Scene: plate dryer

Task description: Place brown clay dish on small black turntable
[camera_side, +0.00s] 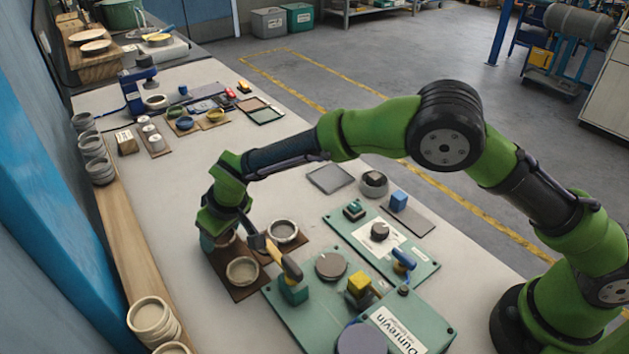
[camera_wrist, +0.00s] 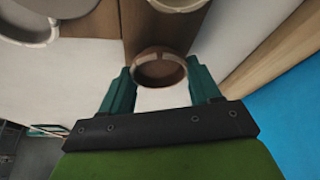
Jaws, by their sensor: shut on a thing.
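The brown clay dish (camera_wrist: 160,72) is between the two teal fingers of my gripper (camera_wrist: 158,80) in the wrist view, with its round rim and hollow inside showing. My gripper is shut on it. In the side view my gripper (camera_side: 221,242) points down over the far-left part of a brown board, and the dish is mostly hidden there by the gripper. A small dark round piece (camera_side: 379,231) sits on a green panel to the right. I cannot tell for sure whether it is the small black turntable.
Two pale dishes (camera_side: 242,271) (camera_side: 283,231) sit on the brown board (camera_side: 250,291) close to my gripper. A hammer-like tool (camera_side: 283,262), a yellow block (camera_side: 359,284) and a brown-grey disc (camera_side: 331,265) crowd the green panels. A wooden ledge (camera_side: 113,230) runs along the blue wall.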

